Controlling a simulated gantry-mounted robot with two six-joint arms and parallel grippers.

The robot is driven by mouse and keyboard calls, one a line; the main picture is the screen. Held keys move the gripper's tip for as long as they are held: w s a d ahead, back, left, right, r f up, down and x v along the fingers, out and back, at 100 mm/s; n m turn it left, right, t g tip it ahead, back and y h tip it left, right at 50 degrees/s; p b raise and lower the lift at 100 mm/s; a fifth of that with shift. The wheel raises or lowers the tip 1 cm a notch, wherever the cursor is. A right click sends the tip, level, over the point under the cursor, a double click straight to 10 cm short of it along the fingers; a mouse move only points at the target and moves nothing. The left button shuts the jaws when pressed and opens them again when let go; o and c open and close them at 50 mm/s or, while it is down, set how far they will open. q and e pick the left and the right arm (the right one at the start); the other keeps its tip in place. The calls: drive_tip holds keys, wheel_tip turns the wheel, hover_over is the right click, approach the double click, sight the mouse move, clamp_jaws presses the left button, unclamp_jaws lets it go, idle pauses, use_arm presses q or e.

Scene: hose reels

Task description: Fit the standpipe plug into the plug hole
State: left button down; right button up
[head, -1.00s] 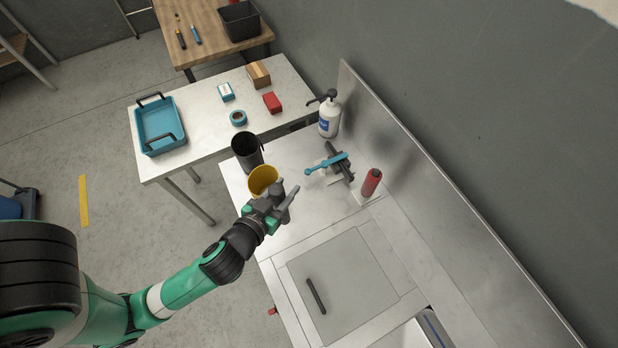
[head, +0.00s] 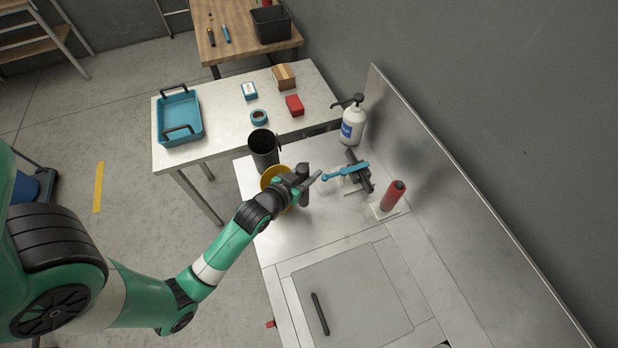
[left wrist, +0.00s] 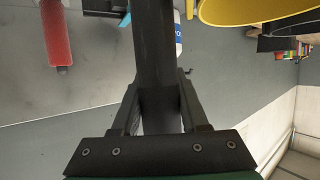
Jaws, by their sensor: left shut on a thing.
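My left gripper (head: 307,184) is shut on a dark grey pipe-like piece, which I take to be the standpipe plug (head: 304,169). It is held above the steel counter, just right of a yellow cup. In the left wrist view the dark pipe (left wrist: 155,50) runs straight between the two fingers, and its far end is cut off by the top edge. I cannot pick out the plug hole in either view. My right gripper is not in view.
The yellow cup (head: 267,177) is partly hidden by my gripper. A grey panel (head: 355,285) with a black handle lies in front.

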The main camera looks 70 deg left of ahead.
use_arm(q)
drive_tip(key=shift+w+a+f+b, duration=0.15)
drive_tip(key=shift+a+f+b, duration=0.1)
drive_tip(key=shift+f, duration=0.6)
drive_tip(key=shift+w+a+f+b, duration=0.15)
drive_tip(key=shift+w+a+f, duration=0.1)
drive_tip(key=shift+f, duration=0.6)
drive_tip(key=shift+w+a+f+b, duration=0.1)
drive_tip(key=shift+a+f+b, duration=0.15)
drive_tip(key=shift+f, duration=0.7)
drive_tip(key=shift+c, duration=2.1)
unclamp_jaws()
drive_tip(key=shift+f, duration=0.1)
drive_tip(key=p+v, duration=0.2)
drive_tip(key=v, duration=1)
